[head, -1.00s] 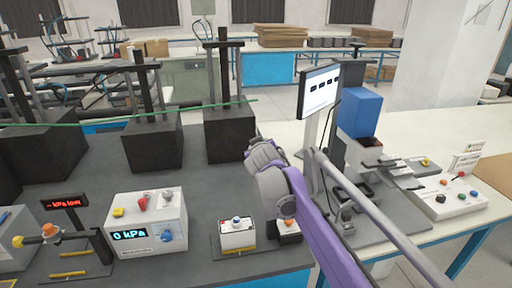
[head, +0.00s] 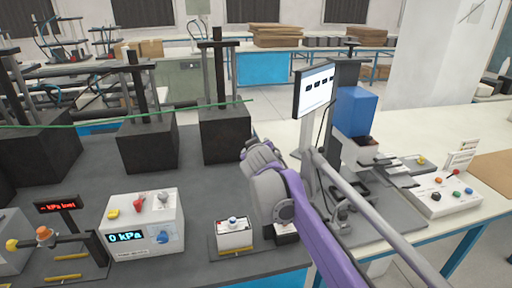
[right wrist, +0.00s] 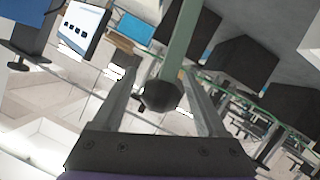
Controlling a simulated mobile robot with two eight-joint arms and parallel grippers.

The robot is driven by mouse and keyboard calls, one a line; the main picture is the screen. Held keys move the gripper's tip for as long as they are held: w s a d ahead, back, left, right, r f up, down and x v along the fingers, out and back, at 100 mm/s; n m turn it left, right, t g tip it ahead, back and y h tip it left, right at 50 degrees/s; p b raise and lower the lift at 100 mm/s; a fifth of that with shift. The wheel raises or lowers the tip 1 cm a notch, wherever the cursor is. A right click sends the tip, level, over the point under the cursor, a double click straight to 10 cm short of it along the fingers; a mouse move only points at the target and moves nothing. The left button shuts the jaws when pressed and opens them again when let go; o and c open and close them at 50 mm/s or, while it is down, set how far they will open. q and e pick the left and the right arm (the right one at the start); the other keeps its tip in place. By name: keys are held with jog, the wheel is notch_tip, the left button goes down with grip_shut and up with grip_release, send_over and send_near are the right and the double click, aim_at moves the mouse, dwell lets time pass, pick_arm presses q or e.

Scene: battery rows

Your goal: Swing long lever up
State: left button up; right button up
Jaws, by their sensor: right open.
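In the right wrist view a dark round knob (right wrist: 161,95) on the end of a green-grey bar (right wrist: 185,38) shows between the two fingers of my right gripper (right wrist: 155,80). The fingers are open, with gaps at the knob's sides; contact cannot be told. In the head view my right gripper (head: 254,138) is beyond my purple arm and its fingertips are mostly hidden. A long grey bar (head: 376,219) slopes from beside the monitor down to the lower right. I cannot tell whether it is the bar in the wrist view. My left gripper is out of view.
A monitor (head: 315,88) and a machine with a blue block (head: 358,110) stand right of my arm. A white gauge box (head: 143,222), a small button box (head: 234,235) and black blocks (head: 224,135) stand on the dark table. A control box (head: 447,195) is at the right.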

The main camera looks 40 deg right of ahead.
jog(key=v, duration=0.9)
jog(key=shift+s+a, duration=0.15)
jog(key=shift+s, duration=0.15)
